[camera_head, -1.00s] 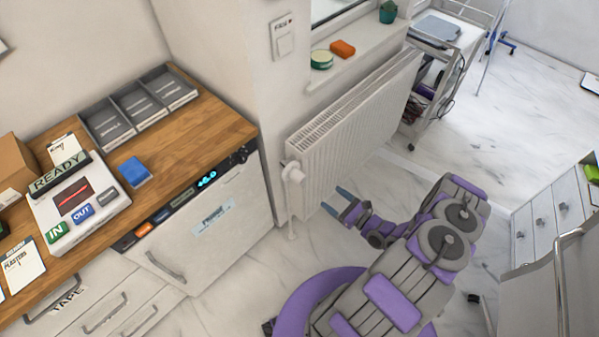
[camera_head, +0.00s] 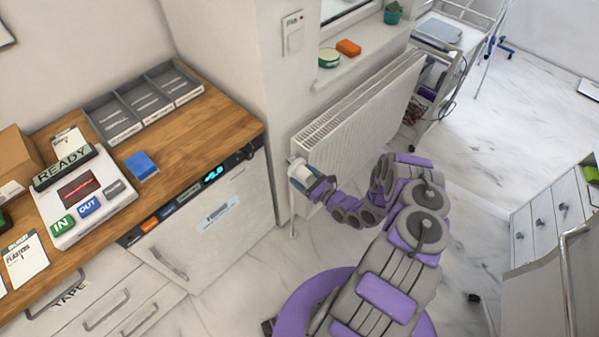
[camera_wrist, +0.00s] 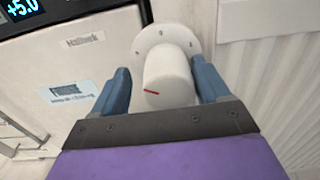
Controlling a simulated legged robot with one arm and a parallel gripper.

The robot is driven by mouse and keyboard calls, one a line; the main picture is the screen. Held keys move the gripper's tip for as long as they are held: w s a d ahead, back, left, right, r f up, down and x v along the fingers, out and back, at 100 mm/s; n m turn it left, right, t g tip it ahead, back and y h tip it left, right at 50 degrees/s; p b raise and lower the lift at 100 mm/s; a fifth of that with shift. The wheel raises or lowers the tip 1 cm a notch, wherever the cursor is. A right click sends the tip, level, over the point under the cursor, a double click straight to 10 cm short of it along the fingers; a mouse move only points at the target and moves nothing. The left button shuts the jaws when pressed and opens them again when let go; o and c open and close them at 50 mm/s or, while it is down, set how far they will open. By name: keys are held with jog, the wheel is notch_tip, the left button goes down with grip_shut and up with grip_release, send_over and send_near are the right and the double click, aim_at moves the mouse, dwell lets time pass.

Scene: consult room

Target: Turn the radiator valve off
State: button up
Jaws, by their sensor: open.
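The white radiator valve (camera_wrist: 167,78) is a round knob with a red mark on its end and a pale dial plate behind it. In the head view the valve (camera_head: 297,164) is at the near left end of the white radiator (camera_head: 355,120), partly hidden by my gripper. My gripper (camera_head: 308,180) is at the valve. In the wrist view my gripper (camera_wrist: 166,85) is open, with one blue finger on each side of the knob. Whether the fingers touch the knob cannot be told.
A white fridge (camera_head: 215,225) under the wooden counter (camera_head: 190,150) stands close left of the valve. A windowsill (camera_head: 385,38) with small items is above the radiator. A trolley (camera_head: 440,75) stands beyond it. The marble floor around me is mostly clear.

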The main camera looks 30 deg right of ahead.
jog(key=shift+x, duration=1.05)
jog(key=shift+w+d, duration=0.2)
jog(key=shift+w+d+f, duration=0.1)
jog(key=shift+d, duration=0.45)
jog(key=shift+a, duration=0.4)
jog(key=shift+c, duration=0.9)
jog(key=shift+a, duration=0.3)
jog(key=c, duration=0.3)
jog(key=shift+d, duration=0.4)
jog(key=c, duration=0.5)
jog(key=shift+a, duration=0.15)
jog(key=shift+c, duration=0.2)
